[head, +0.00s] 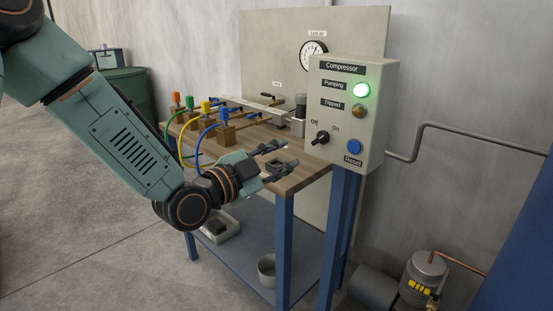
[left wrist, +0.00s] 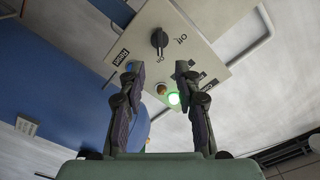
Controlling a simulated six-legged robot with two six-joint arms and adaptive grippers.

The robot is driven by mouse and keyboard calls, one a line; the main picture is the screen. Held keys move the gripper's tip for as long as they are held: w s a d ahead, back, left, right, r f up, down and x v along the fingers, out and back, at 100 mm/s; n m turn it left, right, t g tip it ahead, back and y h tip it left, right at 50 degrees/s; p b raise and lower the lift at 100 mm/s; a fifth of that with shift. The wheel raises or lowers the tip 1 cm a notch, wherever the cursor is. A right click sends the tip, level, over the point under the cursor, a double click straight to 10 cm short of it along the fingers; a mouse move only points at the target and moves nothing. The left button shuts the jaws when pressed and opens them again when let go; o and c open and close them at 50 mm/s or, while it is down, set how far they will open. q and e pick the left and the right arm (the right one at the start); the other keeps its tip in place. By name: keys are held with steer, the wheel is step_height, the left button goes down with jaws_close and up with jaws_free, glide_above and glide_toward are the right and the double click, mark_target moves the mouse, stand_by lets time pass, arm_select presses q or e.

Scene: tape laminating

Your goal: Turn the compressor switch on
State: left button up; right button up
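The compressor box (head: 345,110) is a pale panel on the right of the bench. Its black rotary switch (head: 321,137) sits between the Off and On labels, and its handle appears turned toward On. The switch also shows in the left wrist view (left wrist: 159,40). The green Pumping lamp (head: 362,90) is lit; the Tripped lamp (head: 358,110) looks dull amber. A blue Reset button (head: 354,147) is below. My left gripper (head: 284,158) is open and empty, below and left of the switch, apart from it. My right gripper is not in view.
The wooden bench top (head: 300,177) is under my left gripper. Valves with coloured hoses (head: 205,120) stand behind it, and a gauge (head: 313,52) is on the back panel. A grey pipe (head: 450,130) runs along the wall right of the box.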

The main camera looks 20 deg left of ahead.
arm_select(q)
steer(key=shift+s+a, duration=0.2)
steer(key=shift+s, duration=0.5)
steer(key=s+f+n+g+y, duration=0.2)
steer(key=s+f+n+g, duration=0.4)
steer(key=f, duration=0.6)
steer(key=s+f+n+g+y, duration=0.25)
steer(key=s+f+n, duration=0.4)
steer(key=f, duration=0.55)
steer(key=s+f+g, duration=0.2)
steer(key=s+f, duration=0.3)
steer(key=s, duration=0.3)
steer(key=s+f+g+y, duration=0.1)
steer(key=s+f+g, duration=0.2)
steer(key=s+f, duration=0.2)
steer(key=s+f+n+g, duration=0.1)
steer(key=s+f+g, duration=0.2)
steer(key=s, duration=0.7)
step_height(320, 180, down, 2)
steer(key=shift+s+d+y, duration=0.25)
steer(key=shift+s+y, duration=0.05)
steer(key=shift+y, duration=0.05)
steer(key=shift+g, duration=0.25)
